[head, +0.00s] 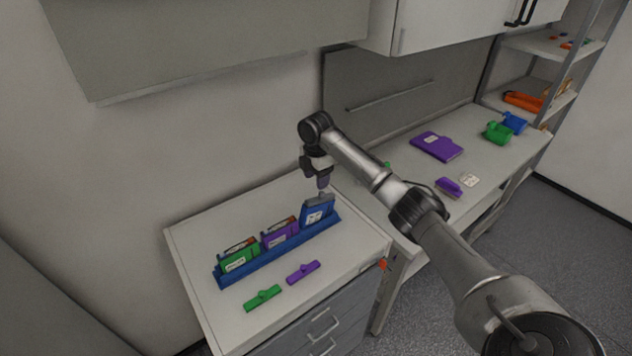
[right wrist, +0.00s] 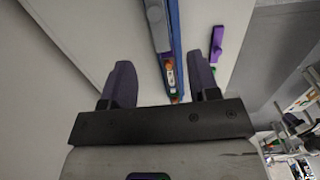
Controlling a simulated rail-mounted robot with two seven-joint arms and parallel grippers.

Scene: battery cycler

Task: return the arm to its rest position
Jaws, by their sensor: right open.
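My right arm reaches in from the lower right in the head view, and its gripper (head: 323,184) points down just above the blue module (head: 317,213). In the right wrist view the two fingers of the gripper (right wrist: 161,82) are spread apart with nothing held between them. The end of the blue rack (right wrist: 175,45) shows beyond and between the fingers. Whether a finger touches the blue module cannot be told. My left gripper is not in view.
On the near cabinet, the blue rack (head: 285,254) also holds a green module (head: 240,258) and a purple module (head: 281,235). Green (head: 263,297) and purple (head: 303,271) clips lie in front. A purple case (head: 437,146) lies on the far bench. Wall cabinets (head: 450,22) hang above.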

